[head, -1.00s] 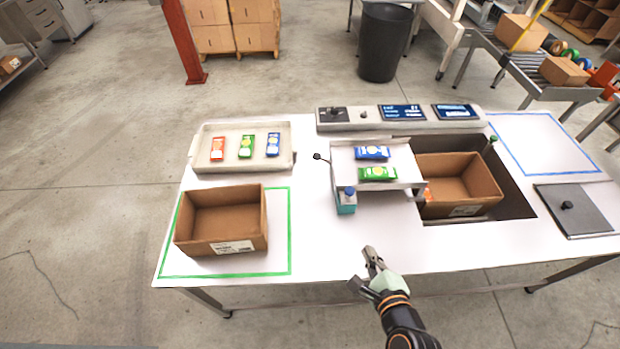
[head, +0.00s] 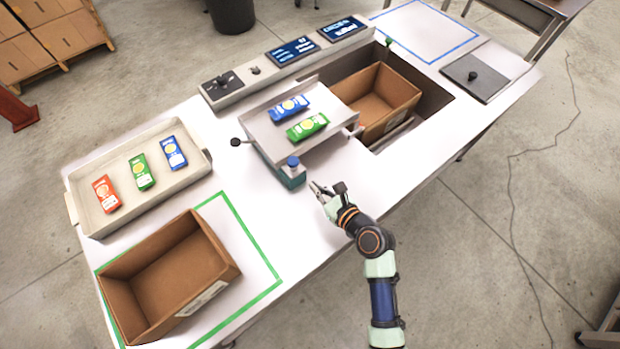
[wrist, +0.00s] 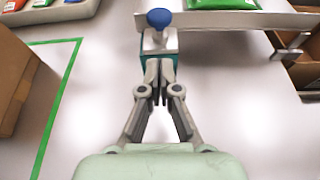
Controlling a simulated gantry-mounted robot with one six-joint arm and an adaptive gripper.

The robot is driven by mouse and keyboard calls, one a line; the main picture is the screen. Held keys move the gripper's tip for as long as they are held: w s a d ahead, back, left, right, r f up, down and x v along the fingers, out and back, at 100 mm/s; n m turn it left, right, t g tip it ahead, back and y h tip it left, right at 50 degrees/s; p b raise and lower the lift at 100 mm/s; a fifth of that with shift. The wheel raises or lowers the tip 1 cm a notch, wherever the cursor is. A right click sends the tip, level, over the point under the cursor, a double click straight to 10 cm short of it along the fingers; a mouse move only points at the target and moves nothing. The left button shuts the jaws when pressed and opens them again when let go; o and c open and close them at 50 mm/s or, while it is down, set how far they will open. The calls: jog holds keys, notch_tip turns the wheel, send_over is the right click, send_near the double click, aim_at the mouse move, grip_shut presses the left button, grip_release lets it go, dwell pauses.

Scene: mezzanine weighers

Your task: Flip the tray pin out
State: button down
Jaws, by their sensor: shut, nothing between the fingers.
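A small tilted tray (head: 262,128) stands mid-table, bearing a blue packet (head: 289,108) and a green packet (head: 307,127). At its front left is a teal block (head: 291,176) with a metal top and a blue knob (head: 293,161). The knob also shows in the wrist view (wrist: 160,17). A black ball on a thin rod (head: 235,142) sticks out at the tray's left. I cannot tell which of these is the tray pin. My gripper (head: 318,190) is shut and empty, just in front of the teal block; in the wrist view its fingertips (wrist: 160,75) point at the block.
A carton (head: 382,100) sits in the table's recess right of the tray. A shallow tray with several packets (head: 95,222) and an open carton (head: 222,262) are at left. A console (head: 228,88) runs behind. The white table right of my gripper is clear.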

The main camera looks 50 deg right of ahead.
aim_at(295, 163)
jog(key=b+x, duration=0.2)
jog(key=x, duration=0.6)
jog(key=shift+w+d, duration=0.1)
jog(key=shift+w, duration=0.25)
notch_tip(295, 163, up, 3)
jog(key=p, duration=0.4)
jog(key=shift+r, duration=0.15)
